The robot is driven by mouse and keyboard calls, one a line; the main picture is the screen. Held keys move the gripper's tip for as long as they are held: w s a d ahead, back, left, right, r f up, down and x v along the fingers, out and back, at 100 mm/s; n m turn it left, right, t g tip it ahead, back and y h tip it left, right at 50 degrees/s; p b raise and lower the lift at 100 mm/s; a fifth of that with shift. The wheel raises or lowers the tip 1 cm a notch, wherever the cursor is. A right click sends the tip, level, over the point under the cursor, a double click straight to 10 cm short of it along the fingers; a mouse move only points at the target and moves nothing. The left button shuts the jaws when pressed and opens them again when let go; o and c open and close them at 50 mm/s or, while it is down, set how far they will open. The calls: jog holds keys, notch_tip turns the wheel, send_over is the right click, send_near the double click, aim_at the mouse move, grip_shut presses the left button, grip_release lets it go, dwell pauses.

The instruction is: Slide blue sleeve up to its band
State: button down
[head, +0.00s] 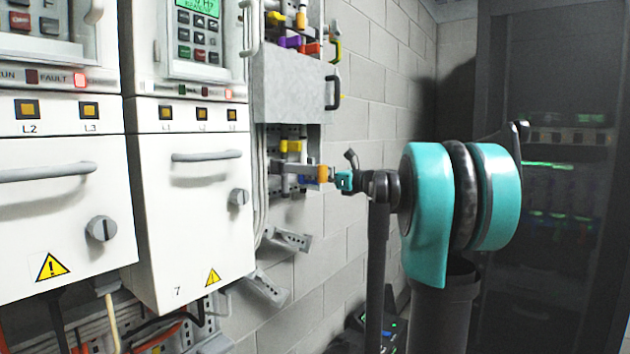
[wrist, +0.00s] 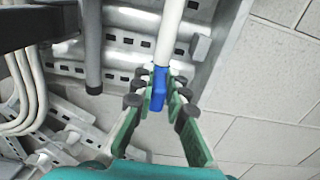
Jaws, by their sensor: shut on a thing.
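In the wrist view the blue sleeve (wrist: 159,84) sits around a pale cable (wrist: 172,30) that runs up and out of the picture. My gripper (wrist: 158,98) has its green fingers closed on the sleeve from both sides, with dark pads against it. The cable shows bare above the sleeve; I cannot make out a band on it. In the head view my gripper (head: 345,181) is small and partly hidden by my arm, beside an orange piece (head: 323,173) at the cabinet's side. The blue sleeve cannot be made out there.
Slotted metal rails (wrist: 125,45) and a dark grey post (wrist: 91,45) stand close left of the cable in the wrist view. White drive cabinets (head: 190,200) fill the left of the head view. A block wall (head: 370,90) lies behind; a dark rack (head: 560,110) stands right.

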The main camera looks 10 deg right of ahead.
notch_tip(320, 180, up, 12)
jog(key=shift+f, duration=0.25)
jog(key=c, duration=1.5)
grip_release()
jog(key=shift+c, duration=0.2)
jog(key=shift+d, duration=0.1)
jog(key=v, duration=1.2)
